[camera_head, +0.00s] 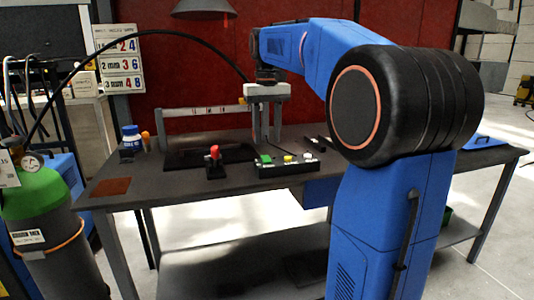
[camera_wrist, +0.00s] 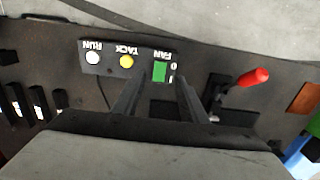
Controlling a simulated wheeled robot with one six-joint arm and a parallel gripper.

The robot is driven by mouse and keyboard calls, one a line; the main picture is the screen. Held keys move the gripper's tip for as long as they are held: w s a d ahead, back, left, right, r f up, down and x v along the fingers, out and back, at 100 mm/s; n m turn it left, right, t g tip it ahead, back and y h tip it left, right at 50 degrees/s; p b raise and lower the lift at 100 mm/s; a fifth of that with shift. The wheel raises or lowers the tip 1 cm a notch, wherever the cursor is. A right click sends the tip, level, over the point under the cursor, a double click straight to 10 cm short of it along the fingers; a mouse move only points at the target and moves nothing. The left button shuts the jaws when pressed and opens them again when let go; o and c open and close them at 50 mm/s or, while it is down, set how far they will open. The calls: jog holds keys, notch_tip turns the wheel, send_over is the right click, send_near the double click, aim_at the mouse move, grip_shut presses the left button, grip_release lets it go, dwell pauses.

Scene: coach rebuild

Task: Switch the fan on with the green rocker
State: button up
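The green rocker (camera_head: 266,158) sits at the left end of a dark control box (camera_head: 290,170) on the bench. In the wrist view the green rocker (camera_wrist: 159,71) is beside the word FAN, upside down, with small marks at its right. I cannot tell which way it is tipped. My gripper (camera_head: 267,139) points down above and behind the box, empty. In the wrist view my gripper (camera_wrist: 160,82) shows two fingers apart, one on each side of the rocker in the picture. They look clear of it.
The box also bears a yellow button (camera_wrist: 126,61) marked TACK and a white button (camera_wrist: 92,58) marked RUN. A red-handled lever (camera_head: 214,154) stands just left of the box. A blue-white bottle (camera_head: 131,138) stands at the bench's left.

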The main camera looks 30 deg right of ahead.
aim_at(267, 160)
notch_tip(267, 160, down, 6)
jog(key=shift+f, duration=0.25)
jog(key=shift+c, duration=0.3)
